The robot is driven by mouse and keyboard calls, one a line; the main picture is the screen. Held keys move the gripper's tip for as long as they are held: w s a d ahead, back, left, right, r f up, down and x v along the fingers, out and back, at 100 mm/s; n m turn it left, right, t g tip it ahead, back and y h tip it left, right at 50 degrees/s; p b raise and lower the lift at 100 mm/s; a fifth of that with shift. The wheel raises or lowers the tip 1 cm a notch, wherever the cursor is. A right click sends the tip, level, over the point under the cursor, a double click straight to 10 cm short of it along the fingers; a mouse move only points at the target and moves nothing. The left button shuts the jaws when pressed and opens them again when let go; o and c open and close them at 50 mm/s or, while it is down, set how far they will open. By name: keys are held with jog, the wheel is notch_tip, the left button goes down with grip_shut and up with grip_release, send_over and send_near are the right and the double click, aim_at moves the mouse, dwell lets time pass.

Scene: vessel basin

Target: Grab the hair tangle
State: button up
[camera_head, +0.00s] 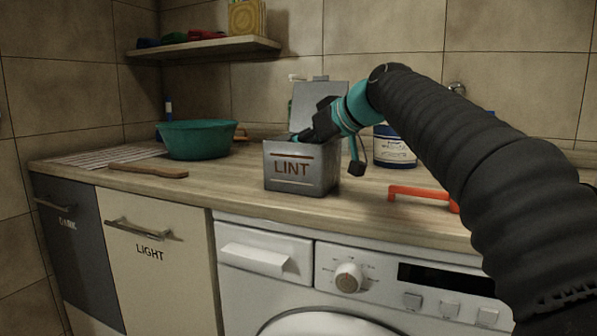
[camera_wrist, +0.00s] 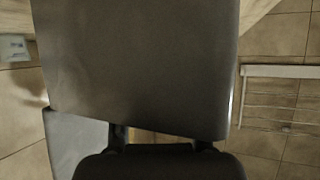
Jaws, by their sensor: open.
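A grey metal bin marked LINT (camera_head: 292,168) stands on the counter with its lid (camera_head: 322,97) raised at the back. My gripper (camera_head: 303,137) is at the bin's open top, with its fingertips by the rim, and is open. I cannot make out a hair tangle in either view; the inside of the bin is hidden by its front wall and my gripper. In the wrist view, a plain grey panel (camera_wrist: 140,65) fills the middle, and the dark parts of my gripper (camera_wrist: 162,145) show at the bottom. I see nothing held.
A teal basin (camera_head: 197,140) and a flat brown wooden piece (camera_head: 148,170) are left of the bin. A blue-and-white tub (camera_head: 394,152) stands behind right, and an orange-red handle-like piece (camera_head: 420,192) lies right. A shelf (camera_head: 205,48) hangs above left. The washing machine (camera_head: 345,280) is below.

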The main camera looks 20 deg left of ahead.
jog(key=c, duration=0.9)
jog(key=shift+o, duration=0.2)
